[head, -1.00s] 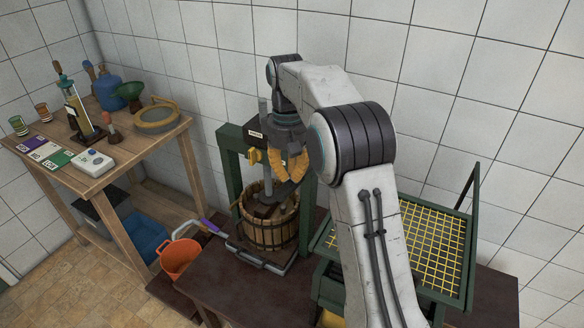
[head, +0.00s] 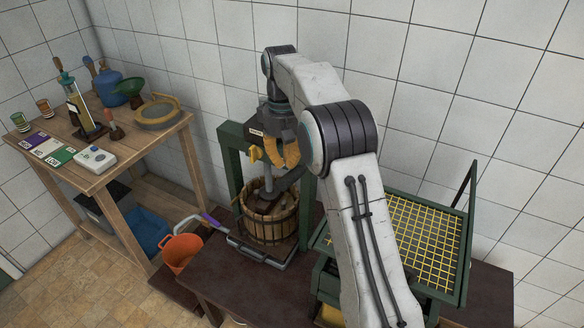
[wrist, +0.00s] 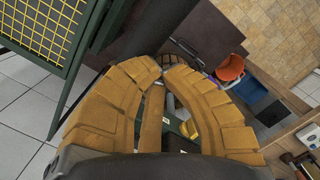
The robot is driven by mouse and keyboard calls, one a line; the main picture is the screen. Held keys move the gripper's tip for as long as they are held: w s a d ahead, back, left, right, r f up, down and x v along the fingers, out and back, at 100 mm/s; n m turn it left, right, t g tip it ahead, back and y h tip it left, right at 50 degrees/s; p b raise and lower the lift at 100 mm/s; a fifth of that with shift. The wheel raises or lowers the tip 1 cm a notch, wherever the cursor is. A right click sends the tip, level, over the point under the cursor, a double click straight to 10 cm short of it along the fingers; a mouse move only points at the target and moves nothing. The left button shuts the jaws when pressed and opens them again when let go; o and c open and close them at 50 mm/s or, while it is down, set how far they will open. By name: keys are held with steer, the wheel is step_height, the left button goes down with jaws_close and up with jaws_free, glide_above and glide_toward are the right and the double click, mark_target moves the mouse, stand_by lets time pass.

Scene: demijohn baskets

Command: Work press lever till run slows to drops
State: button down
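The press stands on a dark table with a green frame (head: 230,160), an upright screw and a slatted wooden basket (head: 270,222). A dark bar (head: 291,178) shows over the basket, partly hidden by my gripper and arm; I cannot tell whether it is the lever. My gripper (head: 282,163), with orange-yellow fingers, is just above this bar. The run of liquid cannot be made out.
A wooden bench (head: 150,140) at the left holds a bottle, cups, cards and a green funnel (head: 130,87). A green-framed yellow grid (head: 425,235) stands right of my arm. A tiled wall is close behind the press. Floor shows at the lower left.

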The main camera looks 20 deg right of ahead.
step_height(320, 180, up, 7)
steer(key=shift+w, duration=0.3)
stand_by(0.4)
stand_by(0.5)
